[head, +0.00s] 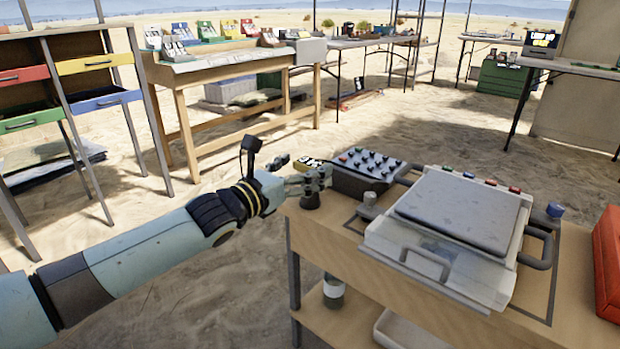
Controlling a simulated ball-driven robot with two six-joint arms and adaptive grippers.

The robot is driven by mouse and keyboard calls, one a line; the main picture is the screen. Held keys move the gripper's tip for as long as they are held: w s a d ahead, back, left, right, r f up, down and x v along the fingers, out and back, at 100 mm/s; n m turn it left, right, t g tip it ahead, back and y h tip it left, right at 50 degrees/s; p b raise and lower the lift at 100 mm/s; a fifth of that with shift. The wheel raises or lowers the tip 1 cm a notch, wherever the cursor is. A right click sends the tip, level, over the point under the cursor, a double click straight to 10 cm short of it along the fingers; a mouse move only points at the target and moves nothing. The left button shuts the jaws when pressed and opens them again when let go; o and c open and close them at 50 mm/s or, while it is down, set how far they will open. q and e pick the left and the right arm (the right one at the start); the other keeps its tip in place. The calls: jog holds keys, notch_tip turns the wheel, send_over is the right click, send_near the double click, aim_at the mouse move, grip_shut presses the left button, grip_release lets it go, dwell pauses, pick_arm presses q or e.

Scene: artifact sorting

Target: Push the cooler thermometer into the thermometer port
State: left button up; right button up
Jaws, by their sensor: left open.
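The cooler (452,222) is a pale box with a grey lid and side handles, standing on the wooden table (330,240). A small round grey piece (370,199) sits by its left corner and a blue-topped piece (555,210) by its right. I cannot tell whether either is the thermometer or its port. My left gripper (296,171) is open at the table's left corner, left of the cooler and apart from it. A small dark piece with yellow markings (308,164) shows behind its fingers, and a dark round base (310,201) shows below them. My right gripper is out of view.
A dark box with several knobs (368,165) stands close right of my left gripper. A red case (607,262) is at the right edge. A lower shelf (318,325) holds a canister (333,290). Open sand lies left of the table.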

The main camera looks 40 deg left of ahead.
pick_arm(q)
jog(key=shift+w+r+p, duration=0.25)
jog(key=shift+w+p, duration=0.25)
jog(key=shift+w, duration=0.55)
jog(key=shift+w+f, duration=0.15)
jog(key=shift+w, duration=0.15)
jog(key=c, duration=1.3)
